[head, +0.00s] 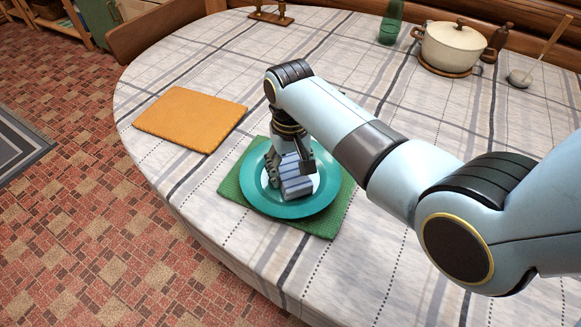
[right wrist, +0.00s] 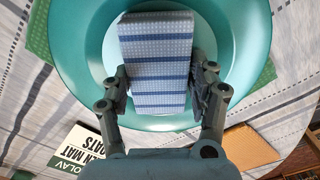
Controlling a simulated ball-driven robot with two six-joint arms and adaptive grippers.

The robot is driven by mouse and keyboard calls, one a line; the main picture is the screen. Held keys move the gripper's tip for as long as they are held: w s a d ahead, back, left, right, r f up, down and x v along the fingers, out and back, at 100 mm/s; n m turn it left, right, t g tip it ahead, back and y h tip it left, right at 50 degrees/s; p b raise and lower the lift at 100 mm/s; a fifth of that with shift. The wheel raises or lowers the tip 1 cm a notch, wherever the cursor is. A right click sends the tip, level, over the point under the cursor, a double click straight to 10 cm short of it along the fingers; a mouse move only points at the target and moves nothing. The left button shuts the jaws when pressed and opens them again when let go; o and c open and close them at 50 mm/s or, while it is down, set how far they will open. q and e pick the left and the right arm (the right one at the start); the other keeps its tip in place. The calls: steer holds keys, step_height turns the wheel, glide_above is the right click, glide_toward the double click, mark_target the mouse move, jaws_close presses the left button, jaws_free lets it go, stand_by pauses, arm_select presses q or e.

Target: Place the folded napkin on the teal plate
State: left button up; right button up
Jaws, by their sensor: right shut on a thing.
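The folded napkin (head: 297,186) is pale blue with darker blue stripes. It also shows in the right wrist view (right wrist: 157,60), lying across the middle of the teal plate's area. The teal plate (head: 262,204) has a pale centre and sits on a green mat; its rim also shows in the right wrist view (right wrist: 88,50). My right gripper (head: 290,165) is over the plate, with its fingers (right wrist: 160,88) shut on the napkin's two long sides. I cannot tell whether the napkin touches the plate. My left gripper is not in view.
The green mat (head: 232,187) lies under the plate on the checked tablecloth. An orange mat (head: 190,119) lies at the left. A cream pot (head: 455,46), a green glass (head: 391,22) and a small bowl (head: 519,78) stand at the back. My right arm spans the table's right side.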

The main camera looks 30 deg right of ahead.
mark_target(290, 169)
steer(key=o, duration=1.1)
step_height(290, 169, up, 12)
steer(key=p, duration=0.1)
steer(key=shift+p, duration=0.3)
